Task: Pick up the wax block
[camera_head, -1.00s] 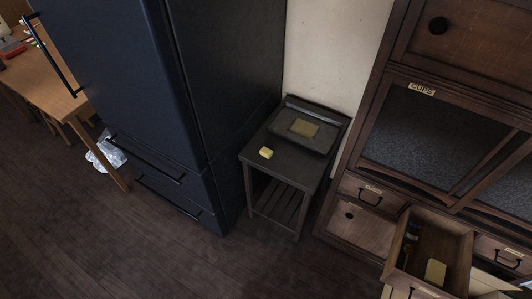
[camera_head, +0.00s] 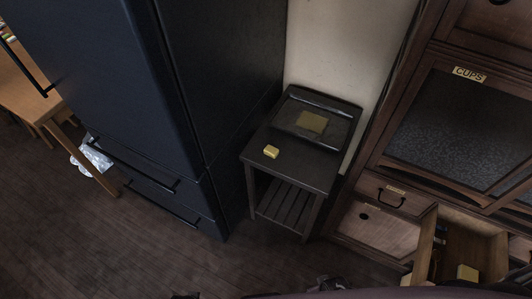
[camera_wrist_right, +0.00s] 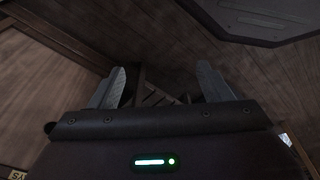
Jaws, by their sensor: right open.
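A small yellow block (camera_head: 271,152), which looks like the wax block, lies on the top of a dark side table (camera_head: 318,171), near its left front part. A similar yellow block (camera_head: 467,273) sits inside the open drawer at the lower right, so I cannot be sure which is wax. My right gripper (camera_wrist_right: 161,82) is open, with two grey fingers apart and nothing held between them. The yellow blocks do not show in the right wrist view. My left gripper is not in view.
A dark tray-like stand (camera_head: 343,128) with a flat yellowish square (camera_head: 311,122) occupies the table's back. A dark fridge (camera_head: 222,85) stands close on the left. The wooden cabinet's open drawer (camera_head: 424,247) juts out at right. Floor (camera_head: 262,268) before the table is clear.

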